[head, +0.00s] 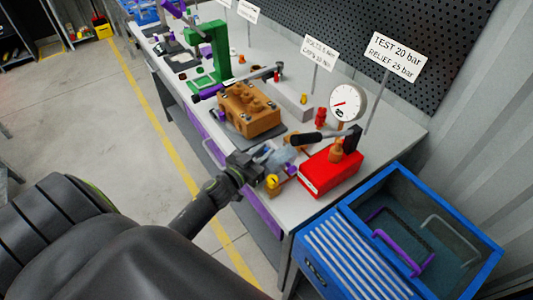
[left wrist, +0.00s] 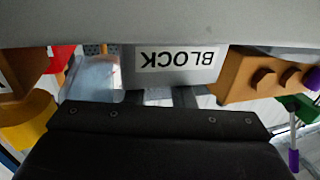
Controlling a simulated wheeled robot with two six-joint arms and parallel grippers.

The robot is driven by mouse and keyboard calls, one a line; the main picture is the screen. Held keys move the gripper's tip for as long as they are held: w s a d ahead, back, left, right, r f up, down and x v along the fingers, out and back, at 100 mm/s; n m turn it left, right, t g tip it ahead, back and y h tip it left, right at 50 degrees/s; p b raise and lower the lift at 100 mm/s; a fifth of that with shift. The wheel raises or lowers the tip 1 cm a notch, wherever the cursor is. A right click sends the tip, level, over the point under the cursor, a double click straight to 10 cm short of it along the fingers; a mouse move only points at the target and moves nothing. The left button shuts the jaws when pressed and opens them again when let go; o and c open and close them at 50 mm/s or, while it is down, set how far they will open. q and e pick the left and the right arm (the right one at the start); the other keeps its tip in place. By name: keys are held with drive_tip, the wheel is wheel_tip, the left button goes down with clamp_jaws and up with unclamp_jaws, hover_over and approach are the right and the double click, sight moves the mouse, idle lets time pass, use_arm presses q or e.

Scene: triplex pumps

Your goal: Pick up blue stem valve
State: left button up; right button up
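My left gripper (head: 256,160) reaches over the front edge of the grey workbench (head: 395,140), between the tan pump block (head: 250,110) and the red box (head: 330,172). A pale blue, see-through piece (head: 281,157) sits right at its fingertips; it also shows in the left wrist view (left wrist: 95,78). I cannot tell whether this is the blue stem valve, and no blue stem shows clearly. In the left wrist view my left gripper's fingers (left wrist: 172,96) are mostly hidden, so its opening is unclear. My right gripper is not in view.
A yellow part (head: 272,182) is close beside the left gripper. A pressure gauge (head: 346,103) and a black-handled lever (head: 306,139) stand behind. A BLOCK label (left wrist: 180,58) shows upside down. A blue open drawer cabinet (head: 350,255) stands at the right.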

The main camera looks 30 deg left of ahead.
sight(267, 149)
use_arm(q)
drive_tip(key=shift+w+d, duration=0.1)
drive_tip(key=shift+w, duration=0.8)
drive_tip(key=shift+s, duration=0.1)
drive_tip(key=shift+c, duration=0.3)
clamp_jaws()
drive_tip(key=shift+r, duration=0.1)
wheel_tip(267, 149, up, 18)
drive_tip(key=p, duration=1.4)
drive_tip(key=shift+p, duration=0.4)
